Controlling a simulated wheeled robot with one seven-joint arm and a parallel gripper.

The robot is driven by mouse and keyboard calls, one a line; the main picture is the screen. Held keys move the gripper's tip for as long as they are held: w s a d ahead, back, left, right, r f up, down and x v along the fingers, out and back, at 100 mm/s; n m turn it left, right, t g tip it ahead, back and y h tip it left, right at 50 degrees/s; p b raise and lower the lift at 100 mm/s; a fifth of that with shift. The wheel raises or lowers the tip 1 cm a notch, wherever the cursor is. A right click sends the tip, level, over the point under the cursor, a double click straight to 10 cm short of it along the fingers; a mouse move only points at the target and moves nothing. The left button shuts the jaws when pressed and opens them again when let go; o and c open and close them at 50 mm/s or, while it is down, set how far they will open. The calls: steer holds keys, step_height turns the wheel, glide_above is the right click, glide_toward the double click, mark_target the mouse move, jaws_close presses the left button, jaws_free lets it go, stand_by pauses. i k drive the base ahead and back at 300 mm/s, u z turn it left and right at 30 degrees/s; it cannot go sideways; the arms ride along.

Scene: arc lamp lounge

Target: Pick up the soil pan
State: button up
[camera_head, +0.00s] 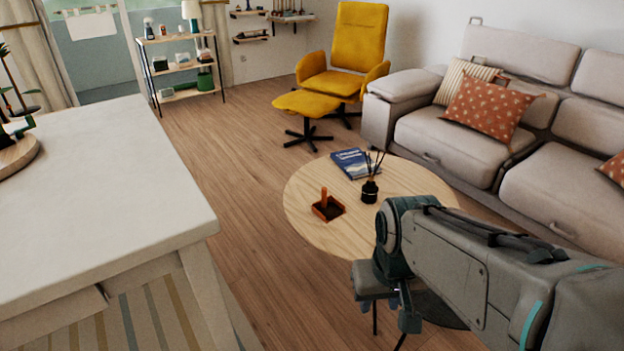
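The soil pan (328,210) looks like a small orange-brown square pan with dark contents and an upright orange handle. It sits on the left part of the round light-wood table (300,192). My arm reaches in from the lower right, and my gripper (407,320) hangs low in front of the table's near edge, right of the pan in the picture and apart from it. The gripper is small and partly covered by my own arm, so its fingers cannot be made out clearly.
A blue book (354,163) and a dark reed diffuser (370,191) stand on the round table near the pan. A white table (110,170) fills the left. A yellow chair (345,55) and beige sofa (450,140) stand behind. Wood floor lies free between the tables.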

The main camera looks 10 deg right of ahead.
mark_target(328, 209)
steer(key=u, duration=0.2)
steer(key=i, duration=1.35)
steer(key=z, duration=0.35)
